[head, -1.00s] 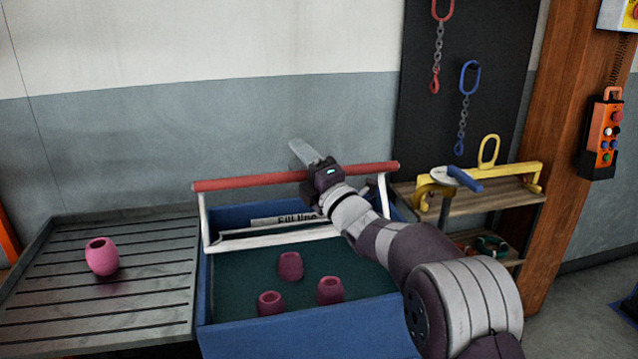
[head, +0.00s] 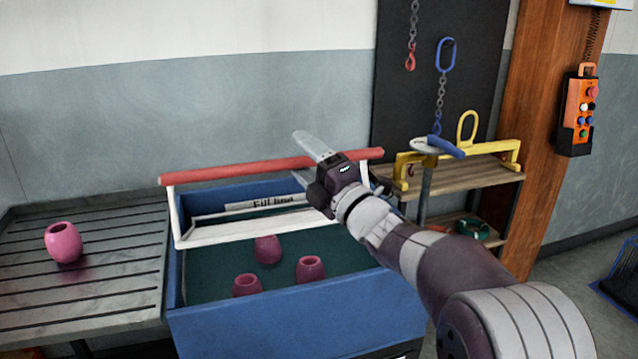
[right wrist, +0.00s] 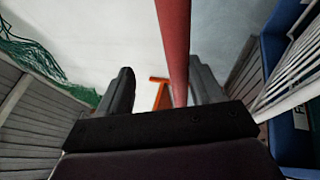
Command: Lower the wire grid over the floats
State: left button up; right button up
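The wire grid has a red handle bar (head: 225,171) and a white frame (head: 255,231). It stands raised over the back part of a blue tank (head: 300,318). Three pink floats (head: 268,249) sit in the dark green tank interior in front of it. My right gripper (head: 300,160) is at the bar, right of its middle. In the right wrist view the red bar (right wrist: 174,45) runs between the open fingers (right wrist: 162,72), nearer the right one, with a gap at the left one. White grid wires (right wrist: 290,78) show at that view's right. My left gripper is not in view.
A fourth pink float (head: 64,243) stands on the slatted drainboard (head: 110,280) left of the tank. Right of the tank are a wooden shelf (head: 460,177) with a yellow lifting frame, and hanging chains. Green netting (right wrist: 35,50) shows in the right wrist view.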

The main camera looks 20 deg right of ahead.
jog(key=shift+s+d+b, duration=0.2)
jog(key=shift+s+b, duration=0.05)
jog(key=shift+s, duration=0.25)
jog(key=shift+s+d+b, duration=0.2)
jog(key=shift+s, duration=0.25)
jog(key=shift+b+v, duration=0.9)
jog(key=shift+v, duration=0.3)
jog(key=shift+a+f, duration=0.1)
jog(key=shift+a, duration=0.05)
jog(key=shift+s, duration=0.1)
